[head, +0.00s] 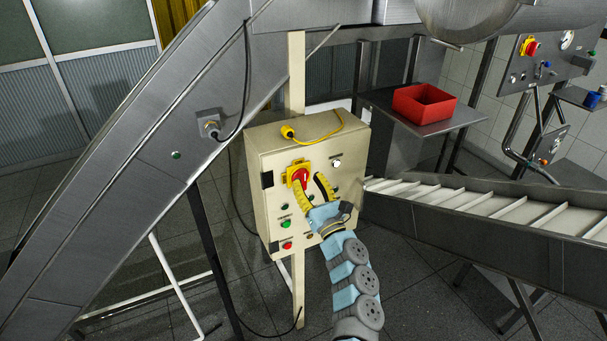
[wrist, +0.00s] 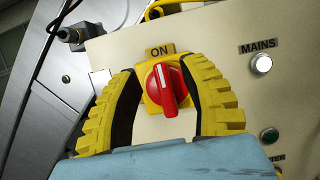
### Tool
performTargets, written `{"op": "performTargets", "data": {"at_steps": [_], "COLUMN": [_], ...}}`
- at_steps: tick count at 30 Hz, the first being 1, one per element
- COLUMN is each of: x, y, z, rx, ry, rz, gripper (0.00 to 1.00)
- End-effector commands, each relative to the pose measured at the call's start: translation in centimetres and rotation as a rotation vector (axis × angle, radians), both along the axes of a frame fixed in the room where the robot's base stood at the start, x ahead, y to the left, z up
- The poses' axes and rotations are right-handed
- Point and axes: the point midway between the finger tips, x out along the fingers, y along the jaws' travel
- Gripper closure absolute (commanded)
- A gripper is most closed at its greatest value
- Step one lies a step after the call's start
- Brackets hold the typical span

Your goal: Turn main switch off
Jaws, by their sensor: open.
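The main switch is a red rotary knob (wrist: 167,88) on a yellow plate, under a yellow "ON" label (wrist: 159,50) in the wrist view. Its white-marked handle stands nearly upright in the picture. In the head view the switch (head: 300,177) sits on the front of a cream control box (head: 277,150). My gripper (head: 309,183) is open in front of the box, with yellow ridged fingers on both sides of the knob. In the wrist view my gripper (wrist: 160,92) has visible gaps between both fingers and the knob. Contact with the panel cannot be told.
A "MAINS" lamp (wrist: 261,63) is right of the switch. Green (head: 286,224) and red (head: 287,245) buttons sit lower on the box. A yellow plug (head: 288,132) with cable lies on its top. A steel chute (head: 130,160) stands left, a conveyor (head: 480,205) right.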

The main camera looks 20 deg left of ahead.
Motion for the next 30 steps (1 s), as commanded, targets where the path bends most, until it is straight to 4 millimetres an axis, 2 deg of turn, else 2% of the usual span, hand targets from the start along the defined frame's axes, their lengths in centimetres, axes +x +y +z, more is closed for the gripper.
{"op": "performTargets", "data": {"at_steps": [10,26,29,30], "x": [1.4,1.9,1.9,1.9], "y": [1.7,2.1,2.1,2.1], "z": [0.9,1.3,1.3,1.3], "rx": [-0.004,0.001,0.001,0.001], "ry": [-0.004,-0.001,-0.001,-0.001], "rz": [0.002,0.0,0.0,0.0], "gripper": [0.56,0.56,0.82,0.93]}}
